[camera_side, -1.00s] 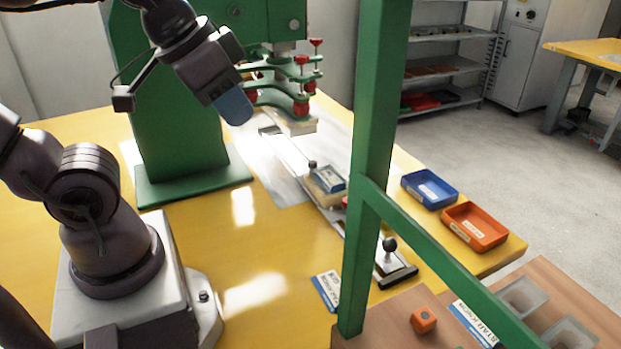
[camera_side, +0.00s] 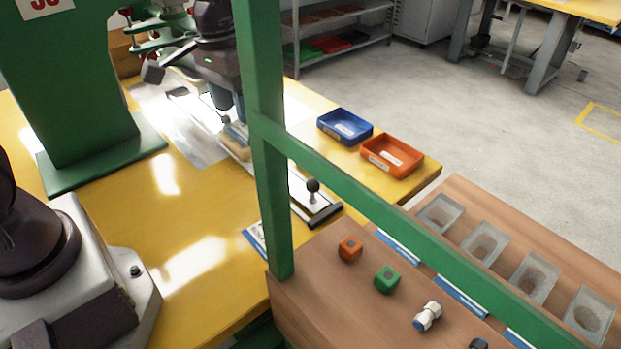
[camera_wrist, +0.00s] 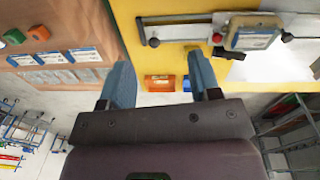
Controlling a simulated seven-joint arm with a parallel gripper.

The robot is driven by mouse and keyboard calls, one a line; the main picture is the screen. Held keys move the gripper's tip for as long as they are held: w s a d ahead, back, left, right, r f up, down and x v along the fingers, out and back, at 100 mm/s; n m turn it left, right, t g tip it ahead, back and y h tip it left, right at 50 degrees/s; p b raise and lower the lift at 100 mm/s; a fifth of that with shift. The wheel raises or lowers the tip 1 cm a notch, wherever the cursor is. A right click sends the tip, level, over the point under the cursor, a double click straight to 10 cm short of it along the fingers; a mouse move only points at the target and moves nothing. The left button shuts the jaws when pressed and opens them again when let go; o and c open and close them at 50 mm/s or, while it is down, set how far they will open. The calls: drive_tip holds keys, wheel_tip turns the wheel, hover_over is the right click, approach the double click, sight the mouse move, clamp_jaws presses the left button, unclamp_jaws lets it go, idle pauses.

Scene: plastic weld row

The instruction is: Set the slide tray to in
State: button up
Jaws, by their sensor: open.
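The slide tray (camera_side: 235,140) sits on its long metal rail, partly hidden by the green post and my gripper in the side view. In the wrist view the tray (camera_wrist: 252,36) shows as a tan block with a blue-edged plate, at upper right. A dark ball knob (camera_side: 312,185) stands near the rail's front end; it also shows in the wrist view (camera_wrist: 154,42). My gripper (camera_side: 222,98) points down over the rail near the tray, with blue fingers. In the wrist view my gripper (camera_wrist: 163,82) is open, with nothing between its fingers.
A green post (camera_side: 262,150) and slanted bar cross in front of the rail. A blue bin (camera_side: 344,126) and an orange bin (camera_side: 391,155) stand right of it. The green press (camera_side: 70,90) stands at left. Cubes lie on the wooden bench (camera_side: 330,290).

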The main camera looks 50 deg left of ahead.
drive_tip(key=w+f+g+h, duration=0.1)
drive_tip(key=w+f, duration=0.6)
drive_tip(key=n, duration=0.1)
approach(312, 180)
drive_tip(key=shift+t, duration=0.4)
drive_tip(key=f, duration=0.3)
drive_tip(key=d+f, duration=0.1)
drive_tip(key=f, duration=0.6)
drive_tip(key=shift+s+d+f, duration=0.1)
drive_tip(key=shift+d+f, duration=0.05)
drive_tip(key=shift+d, duration=0.1)
